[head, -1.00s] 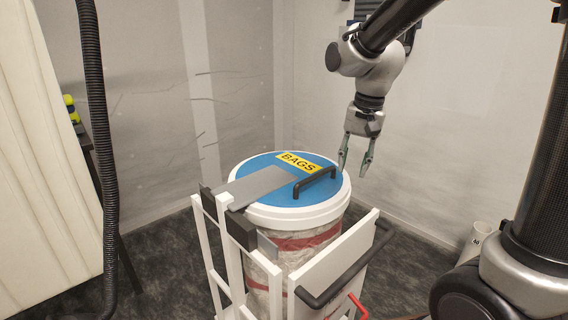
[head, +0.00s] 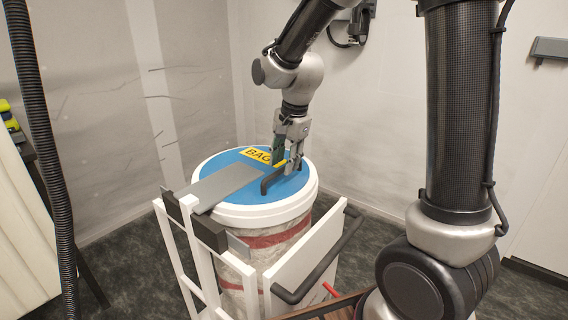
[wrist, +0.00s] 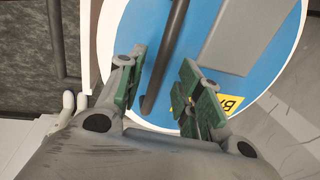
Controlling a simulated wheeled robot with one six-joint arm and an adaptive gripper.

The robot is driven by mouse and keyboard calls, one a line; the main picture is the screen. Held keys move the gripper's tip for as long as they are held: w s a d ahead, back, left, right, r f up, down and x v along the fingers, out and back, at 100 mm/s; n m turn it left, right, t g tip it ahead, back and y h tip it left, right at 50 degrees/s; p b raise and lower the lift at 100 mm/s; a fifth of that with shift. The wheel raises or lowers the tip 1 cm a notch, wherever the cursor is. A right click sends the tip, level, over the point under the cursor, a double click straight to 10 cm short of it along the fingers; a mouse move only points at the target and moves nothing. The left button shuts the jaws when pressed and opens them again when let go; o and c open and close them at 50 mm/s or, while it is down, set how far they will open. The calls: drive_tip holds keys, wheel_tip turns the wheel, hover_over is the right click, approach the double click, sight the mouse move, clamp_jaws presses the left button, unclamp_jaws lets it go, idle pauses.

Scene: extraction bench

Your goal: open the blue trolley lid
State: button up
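The blue trolley lid (head: 231,194) lies flat and closed on the white round bin, with a white rim, a yellow label (head: 257,154) and a grey hinge plate. Its black bar handle (head: 270,182) stands up near the right side. My gripper (head: 283,170) points down at the handle. In the wrist view, my gripper (wrist: 160,92) is open, its green-padded fingers apart. The handle (wrist: 163,60) runs between the fingers, nearer the left one, and no firm contact shows. The fingers partly hide the label in both views.
A black corrugated hose (head: 45,130) hangs at the left. Walls stand close behind the bin.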

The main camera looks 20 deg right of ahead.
drive_tip(key=shift+w+f, duration=0.1)
drive_tip(key=shift+f, duration=0.55)
clamp_jaws()
drive_tip(key=shift+a+r, duration=0.1)
